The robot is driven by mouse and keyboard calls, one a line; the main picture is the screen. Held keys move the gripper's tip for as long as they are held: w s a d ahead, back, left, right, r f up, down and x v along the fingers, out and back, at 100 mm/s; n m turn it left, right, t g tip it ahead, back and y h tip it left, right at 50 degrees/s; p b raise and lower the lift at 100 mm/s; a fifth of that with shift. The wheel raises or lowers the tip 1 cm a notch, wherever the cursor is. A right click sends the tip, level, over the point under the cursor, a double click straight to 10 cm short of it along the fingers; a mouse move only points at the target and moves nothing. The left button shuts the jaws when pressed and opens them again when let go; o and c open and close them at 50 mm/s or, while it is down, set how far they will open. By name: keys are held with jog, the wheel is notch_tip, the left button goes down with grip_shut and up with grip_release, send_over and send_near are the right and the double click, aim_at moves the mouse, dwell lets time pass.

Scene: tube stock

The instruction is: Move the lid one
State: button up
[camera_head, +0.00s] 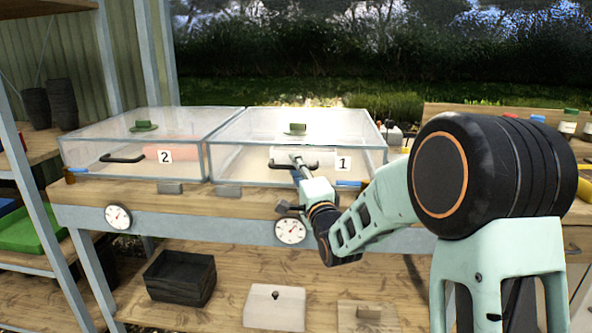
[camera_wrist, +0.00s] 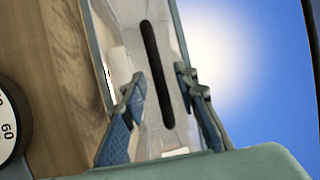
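Lid one is the clear top of the right-hand glass box (camera_head: 350,130), which bears a white card marked 1 (camera_head: 343,163). A dark bar handle (camera_wrist: 152,60) is on its front. My gripper (camera_head: 296,160) is at the front of this box, by the handle. In the wrist view my gripper (camera_wrist: 160,84) has its two blue-grey fingers spread. The handle's near end lies between them in the picture, with gaps on both sides. I cannot tell how deep the fingers reach. In the head view, my gripper partly covers the handle.
A matching box marked 2 (camera_head: 165,156) stands directly left, with a black handle (camera_head: 122,158). Green blocks sit on top of both boxes. Dials (camera_head: 290,232) are on the bench front (camera_head: 190,200). Below are a black crate (camera_head: 180,279) and a white block (camera_head: 274,308).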

jog(key=shift+w+a, duration=0.1)
jog(key=shift+w, duration=0.15)
jog(key=shift+c, duration=0.5)
grip_shut()
